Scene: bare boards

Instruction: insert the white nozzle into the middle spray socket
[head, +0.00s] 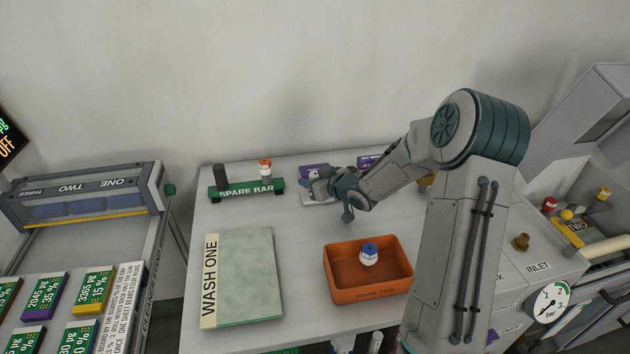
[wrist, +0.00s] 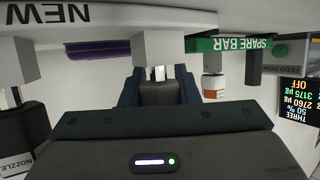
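My gripper (head: 318,184) is low over the back middle of the table, beside a tray with a purple label. In the wrist view its dark fingers (wrist: 159,92) flank a grey part with a small white piece (wrist: 158,73) at its end. I cannot tell whether this piece is the white nozzle, or whether the fingers grip it. The middle spray socket is not clearly visible; a "TWO" label (head: 578,228) shows in the right-hand station, near red and yellow parts.
The green spare bar (head: 246,190) holds a dark cylinder (head: 221,177) and an orange-and-white piece (head: 265,170). An orange soak tub (head: 338,283) contains a blue-and-white piece (head: 369,255). A green wash mat (head: 248,275) lies at left. A gauge (head: 551,303) is at right.

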